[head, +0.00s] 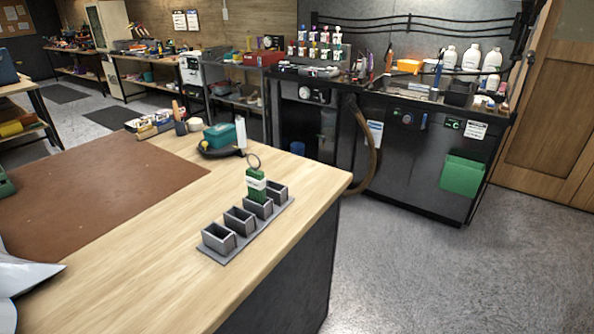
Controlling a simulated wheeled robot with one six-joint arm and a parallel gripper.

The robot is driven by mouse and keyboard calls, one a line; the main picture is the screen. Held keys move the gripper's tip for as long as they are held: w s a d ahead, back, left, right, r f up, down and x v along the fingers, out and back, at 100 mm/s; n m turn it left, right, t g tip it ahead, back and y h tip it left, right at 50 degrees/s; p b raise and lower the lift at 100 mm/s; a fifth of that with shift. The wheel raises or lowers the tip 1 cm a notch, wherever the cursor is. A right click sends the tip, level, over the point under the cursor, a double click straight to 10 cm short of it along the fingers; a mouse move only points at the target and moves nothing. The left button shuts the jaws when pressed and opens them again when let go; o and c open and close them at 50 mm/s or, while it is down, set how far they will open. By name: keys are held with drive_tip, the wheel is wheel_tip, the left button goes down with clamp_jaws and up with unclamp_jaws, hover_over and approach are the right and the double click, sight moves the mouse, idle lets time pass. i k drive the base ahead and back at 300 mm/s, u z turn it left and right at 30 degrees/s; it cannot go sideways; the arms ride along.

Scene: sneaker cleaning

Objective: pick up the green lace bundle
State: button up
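The green lace bundle (256,194) stands upright in a grey holder (228,251) with a row of several square compartments. It has a pale band around its middle and a dark ring at its top. It sits in the second compartment from the far end, and its lower part is hidden by the compartment wall. The other compartments look empty. The holder rests on the wooden workbench (138,280), near its right edge. My gripper is not in view.
A brown mat (95,190) covers the bench's left part. A teal object (221,136) on a black base and small items stand at the far edge. A pale, shiny shape is at lower left. Floor (440,270) right of the bench is clear.

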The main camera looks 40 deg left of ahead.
sight(255, 179)
drive_tip(key=i, duration=0.65)
drive_tip(key=u, duration=2.05)
